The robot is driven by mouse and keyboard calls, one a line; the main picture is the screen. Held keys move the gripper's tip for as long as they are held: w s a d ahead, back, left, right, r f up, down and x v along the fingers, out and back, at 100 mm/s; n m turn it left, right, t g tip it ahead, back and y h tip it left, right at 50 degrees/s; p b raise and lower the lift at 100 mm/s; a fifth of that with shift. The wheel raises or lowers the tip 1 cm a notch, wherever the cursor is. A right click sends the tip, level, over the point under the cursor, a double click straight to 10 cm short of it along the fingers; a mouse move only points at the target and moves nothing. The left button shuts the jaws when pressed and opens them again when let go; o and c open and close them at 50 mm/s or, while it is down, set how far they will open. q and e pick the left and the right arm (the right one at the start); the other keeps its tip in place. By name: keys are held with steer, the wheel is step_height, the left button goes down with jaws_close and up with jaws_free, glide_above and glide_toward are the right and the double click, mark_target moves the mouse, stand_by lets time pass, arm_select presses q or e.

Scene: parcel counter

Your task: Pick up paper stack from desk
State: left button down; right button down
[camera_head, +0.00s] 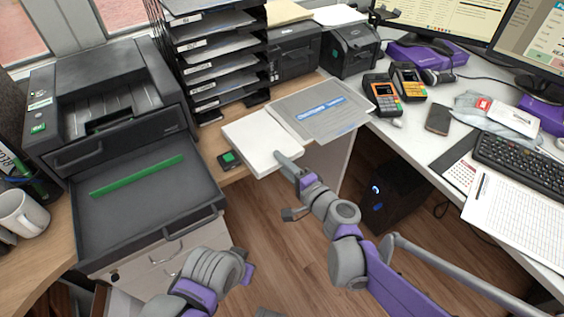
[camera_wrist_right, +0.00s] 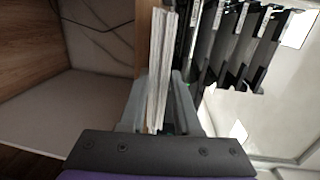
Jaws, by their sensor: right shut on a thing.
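The white paper stack (camera_head: 252,136) lies at the front edge of the desk, its near corner toward me. My right gripper (camera_head: 284,158) is shut on that near edge. In the right wrist view the stack (camera_wrist_right: 160,60) shows edge-on, as several thin white layers between the two grey fingers of the gripper (camera_wrist_right: 158,110). I cannot tell whether the stack is clear of the desk. My left arm shows at the bottom of the head view, but its gripper fingers do not.
A grey envelope (camera_head: 322,112) lies right beside the stack. A small black-and-green box (camera_head: 229,160) sits to its left. A printer (camera_head: 105,110) with its tray (camera_head: 130,212) out stands further left. A black paper organizer (camera_head: 212,58) stands behind. Card terminals (camera_head: 382,95) are to the right.

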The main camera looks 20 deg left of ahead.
steer(key=shift+r, duration=0.15)
steer(key=shift+r+p, duration=0.95)
steer(key=shift+r, duration=0.15)
steer(key=shift+d, duration=0.1)
steer(key=p+v, duration=0.3)
steer(key=v, duration=2)
steer(key=shift+f, duration=0.35)
